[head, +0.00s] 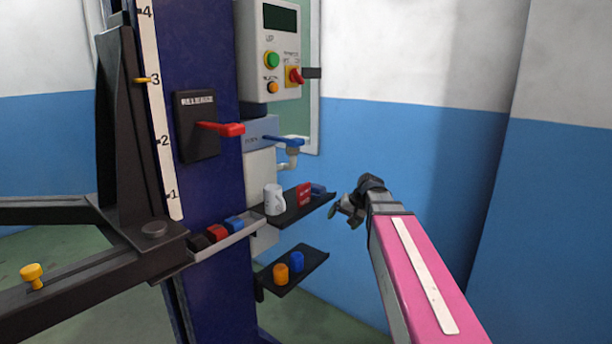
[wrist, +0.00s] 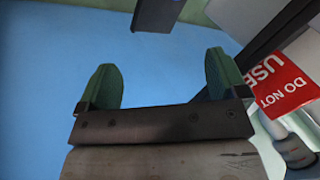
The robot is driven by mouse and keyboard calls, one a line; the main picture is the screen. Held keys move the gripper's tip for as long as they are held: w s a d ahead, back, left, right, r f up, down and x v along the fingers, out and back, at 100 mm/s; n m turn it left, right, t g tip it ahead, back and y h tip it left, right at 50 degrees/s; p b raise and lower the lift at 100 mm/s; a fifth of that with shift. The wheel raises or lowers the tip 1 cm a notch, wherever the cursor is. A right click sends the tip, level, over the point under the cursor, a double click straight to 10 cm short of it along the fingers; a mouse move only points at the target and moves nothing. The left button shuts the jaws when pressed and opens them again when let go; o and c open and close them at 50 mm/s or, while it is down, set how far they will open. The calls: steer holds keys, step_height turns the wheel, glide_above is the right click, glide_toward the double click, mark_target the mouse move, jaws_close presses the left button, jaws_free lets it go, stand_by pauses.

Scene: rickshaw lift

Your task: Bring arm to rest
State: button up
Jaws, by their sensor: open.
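My arm, with a pink and white link, reaches in from the lower right in the head view. My gripper (head: 343,211) is at its far end, just right of the upper shelf and apart from it. In the wrist view my gripper (wrist: 160,90) is open, its two green fingers spread with nothing between them. Blue wall shows behind the fingers.
A dark blue lift column (head: 205,60) carries a red lever (head: 222,128) and a control box (head: 270,55). A blue-handled valve (head: 285,141) sits below. The upper shelf (head: 290,212) holds a white mug (head: 273,199) and a red tag (head: 304,195), also in the wrist view (wrist: 278,80). A lower shelf (head: 312,258) holds orange and blue pieces. Right side is clear.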

steer(key=s+d+f+g+h, duration=0.1)
steer(key=s+d+f+h, duration=0.1)
steer(key=s+f, duration=0.6)
steer(key=s+d+f+g+h, duration=0.2)
steer(key=s+f, duration=0.6)
steer(key=f, duration=0.6)
steer(key=shift+s+d+n+h, duration=0.15)
steer(key=shift+d+n+h, duration=0.15)
steer(key=shift+d+h, duration=0.45)
steer(key=shift+d+f, duration=0.1)
steer(key=shift+d, duration=0.05)
